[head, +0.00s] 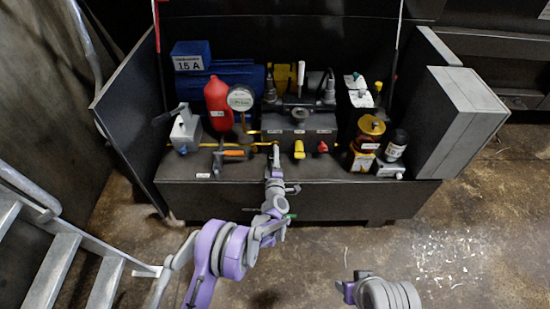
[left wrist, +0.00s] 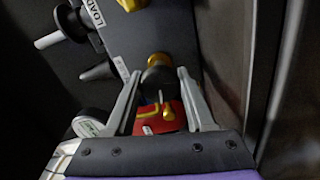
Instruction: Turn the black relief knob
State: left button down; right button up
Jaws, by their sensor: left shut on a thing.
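The black relief knob (left wrist: 157,76) sits between the two grey fingers of my left gripper (left wrist: 158,82) in the left wrist view. The fingers are shut on it from both sides. In the head view my left gripper (head: 275,163) reaches the front of the dark valve block (head: 300,122), left of the yellow knob (head: 299,149). The relief knob is largely hidden behind the gripper there.
A red bottle (head: 217,104) and a pressure gauge (head: 240,98) stand left of the block. A red knob (head: 322,147) is to the right on its front. An orange-handled lever (head: 233,153) is close on the left.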

dwell(0.5)
pick_arm(q)
jog(key=shift+c, duration=1.3)
grip_release()
jog(key=s+p, duration=0.1)
jog(key=s, duration=1)
jog(key=shift+p, duration=0.35)
jog(key=shift+w, duration=0.1)
